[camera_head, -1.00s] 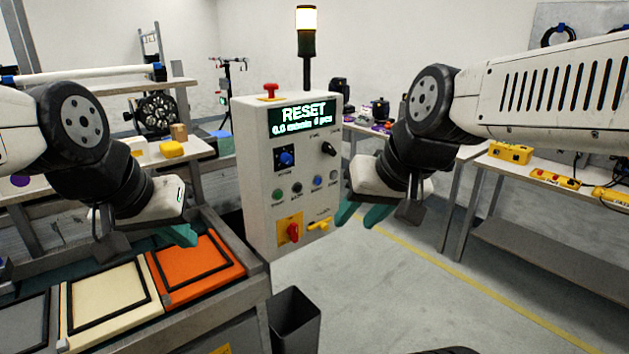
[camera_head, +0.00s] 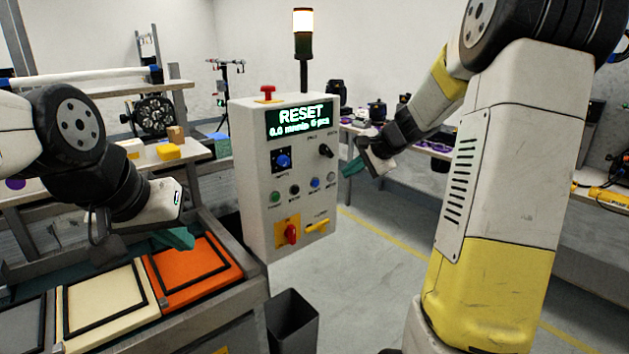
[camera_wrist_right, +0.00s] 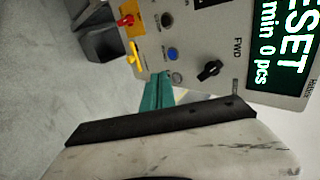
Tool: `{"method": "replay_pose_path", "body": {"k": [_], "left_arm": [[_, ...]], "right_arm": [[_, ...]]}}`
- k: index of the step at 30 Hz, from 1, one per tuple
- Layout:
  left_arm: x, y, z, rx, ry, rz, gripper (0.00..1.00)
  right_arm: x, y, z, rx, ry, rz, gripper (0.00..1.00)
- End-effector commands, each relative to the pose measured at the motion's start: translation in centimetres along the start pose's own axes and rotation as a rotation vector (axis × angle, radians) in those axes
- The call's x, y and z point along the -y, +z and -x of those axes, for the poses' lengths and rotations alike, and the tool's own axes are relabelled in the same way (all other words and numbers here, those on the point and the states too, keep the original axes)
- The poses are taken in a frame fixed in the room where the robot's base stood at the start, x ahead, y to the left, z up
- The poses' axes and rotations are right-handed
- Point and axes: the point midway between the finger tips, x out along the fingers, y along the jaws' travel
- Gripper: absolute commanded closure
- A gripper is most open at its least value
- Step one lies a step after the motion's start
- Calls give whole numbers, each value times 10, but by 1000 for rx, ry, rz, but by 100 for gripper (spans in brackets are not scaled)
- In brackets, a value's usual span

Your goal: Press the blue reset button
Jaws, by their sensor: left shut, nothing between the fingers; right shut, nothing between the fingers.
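The small round blue button (camera_head: 315,183) sits in the button row on the front of the white control box (camera_head: 256,200). It also shows in the right wrist view (camera_wrist_right: 172,54), uncovered. My right gripper (camera_head: 351,169) has teal fingers, is shut and empty, and is to the right of the box, apart from the button. In the right wrist view its fingertips (camera_wrist_right: 158,82) point towards the panel, just below the button in the picture. My left gripper (camera_head: 182,238) is shut and empty over the orange panel, left of the box.
The box carries a display (camera_head: 300,120) reading RESET, a larger blue knob (camera_head: 284,160), a black selector (camera_head: 326,151), a red switch (camera_head: 291,234), a yellow lever (camera_head: 317,226) and a red top button (camera_head: 268,93). A grey bin (camera_head: 292,320) stands below. The floor to the right is open.

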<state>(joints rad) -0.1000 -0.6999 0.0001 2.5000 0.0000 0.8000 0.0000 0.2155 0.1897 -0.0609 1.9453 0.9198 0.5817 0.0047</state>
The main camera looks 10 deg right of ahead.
Motion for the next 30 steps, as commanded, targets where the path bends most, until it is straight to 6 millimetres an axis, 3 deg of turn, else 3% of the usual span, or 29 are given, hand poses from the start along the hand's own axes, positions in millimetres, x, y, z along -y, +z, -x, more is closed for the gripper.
{"method": "replay_pose_path", "body": {"k": [14,29,30], "left_arm": [[0,0,0,0,0,0,100],[0,0,0,0,0,0,100],[0,0,0,0,0,0,100]], "right_arm": [[0,-2,-8,0,-1,-6,100],[-1,-1,-104,1,1,-7,100],[6,-1,-109,0,-2,-2,100]]}}
